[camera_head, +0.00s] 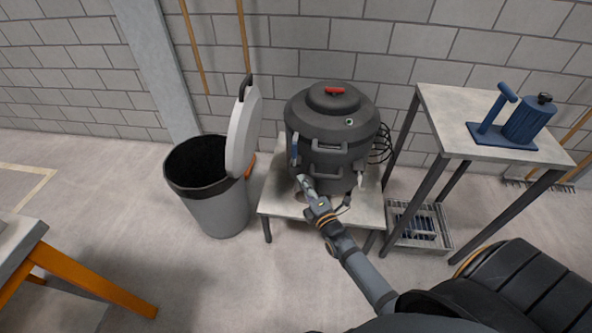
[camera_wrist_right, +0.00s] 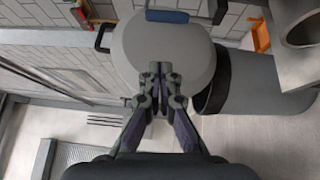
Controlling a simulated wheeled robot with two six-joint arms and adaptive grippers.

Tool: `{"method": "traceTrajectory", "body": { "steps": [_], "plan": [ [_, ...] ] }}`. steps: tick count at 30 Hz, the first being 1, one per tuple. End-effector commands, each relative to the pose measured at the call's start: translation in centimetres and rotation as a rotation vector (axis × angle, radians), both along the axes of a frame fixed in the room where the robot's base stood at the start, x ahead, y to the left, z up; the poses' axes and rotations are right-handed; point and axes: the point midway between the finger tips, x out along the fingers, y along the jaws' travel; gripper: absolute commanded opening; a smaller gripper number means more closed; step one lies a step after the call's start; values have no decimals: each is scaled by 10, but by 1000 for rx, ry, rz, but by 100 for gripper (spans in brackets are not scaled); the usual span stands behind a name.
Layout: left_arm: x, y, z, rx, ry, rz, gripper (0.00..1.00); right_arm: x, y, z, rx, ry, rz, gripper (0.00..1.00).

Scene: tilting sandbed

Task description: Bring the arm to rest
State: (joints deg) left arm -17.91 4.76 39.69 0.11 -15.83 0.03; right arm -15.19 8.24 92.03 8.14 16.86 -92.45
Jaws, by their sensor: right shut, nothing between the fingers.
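My right arm reaches in from the lower right in the head view. My right gripper (camera_head: 305,183) is at the front left of the dark grey lidded vessel (camera_head: 328,125), over the low table (camera_head: 282,208). In the right wrist view the fingertips (camera_wrist_right: 160,70) are together with nothing between them. The pale round lid (camera_wrist_right: 165,45) of the bin fills the background beyond them. I cannot tell from the head view whether the gripper touches the vessel. My left gripper is not in view.
A grey bin (camera_head: 215,208) stands left of the low table with its lid (camera_head: 243,135) raised. A taller table (camera_head: 450,130) with a blue device (camera_head: 525,120) stands on the right. An orange-legged table (camera_head: 95,290) is at lower left. Floor between is clear.

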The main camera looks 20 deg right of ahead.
Motion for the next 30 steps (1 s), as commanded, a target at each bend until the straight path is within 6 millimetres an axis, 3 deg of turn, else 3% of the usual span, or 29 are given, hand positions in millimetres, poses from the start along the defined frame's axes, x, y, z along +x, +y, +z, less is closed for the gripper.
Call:
{"method": "traceTrajectory", "body": {
  "steps": [6, 23, 26, 29, 30],
  "plan": [
    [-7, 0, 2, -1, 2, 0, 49, -19, 0, 0, 0, 1, 0, 0],
    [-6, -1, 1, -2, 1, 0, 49, -21, 0, -3, 6, 7, 0, 0],
    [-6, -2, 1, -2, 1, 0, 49, -26, -2, -32, 68, 77, -4, 0],
    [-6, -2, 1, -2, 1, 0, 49, -43, -7, -98, 224, 239, -30, 0],
    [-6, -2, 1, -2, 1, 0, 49, -56, -9, -131, 305, 320, -53, 0]
  ]
}}
